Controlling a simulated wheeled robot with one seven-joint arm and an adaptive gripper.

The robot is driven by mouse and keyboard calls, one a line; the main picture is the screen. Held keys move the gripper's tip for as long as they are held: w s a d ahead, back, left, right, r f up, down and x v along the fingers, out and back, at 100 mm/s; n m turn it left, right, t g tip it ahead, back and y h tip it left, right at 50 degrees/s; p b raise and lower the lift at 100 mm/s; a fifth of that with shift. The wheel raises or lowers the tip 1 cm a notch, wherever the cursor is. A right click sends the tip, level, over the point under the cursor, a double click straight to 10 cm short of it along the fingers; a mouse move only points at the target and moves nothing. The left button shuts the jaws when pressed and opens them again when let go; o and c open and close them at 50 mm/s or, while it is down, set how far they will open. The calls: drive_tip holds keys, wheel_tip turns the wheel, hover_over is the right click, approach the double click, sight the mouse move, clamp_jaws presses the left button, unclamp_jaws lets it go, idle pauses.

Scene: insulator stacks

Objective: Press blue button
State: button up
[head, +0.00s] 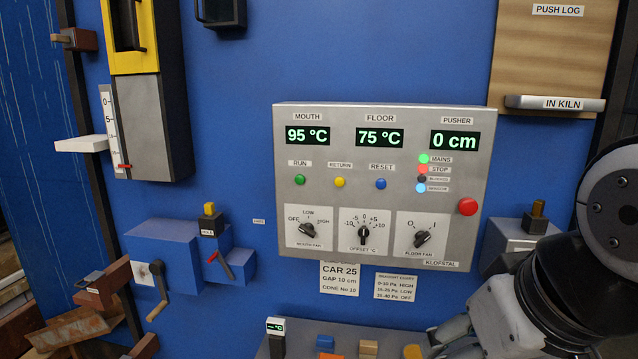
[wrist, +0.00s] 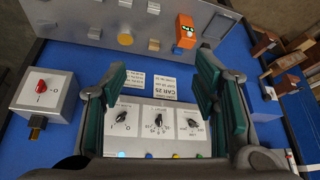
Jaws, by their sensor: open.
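The blue button (head: 381,184) sits under the RESET label on the grey control panel (head: 283,150), right of the yellow button (head: 340,182) and the green button (head: 300,180). In the wrist view the panel appears upside down, and the blue button (wrist: 149,155) shows at the bottom edge, partly cut off. My gripper (wrist: 160,65) is open and empty, its two fingers spread in front of the panel's lower part. In the head view my arm comes in at the lower right, below and right of the blue button and apart from it; the fingertips are not clear there.
A red knob (head: 467,206) projects at the panel's right side. Three rotary dials sit below the buttons, including the OFFSET dial (head: 364,233). A grey shelf (wrist: 100,30) with several small objects, including an orange one (wrist: 186,33), lies near my fingers.

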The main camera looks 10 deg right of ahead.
drive_tip(key=shift+c, duration=0.6)
clamp_jaws()
idle(1.1)
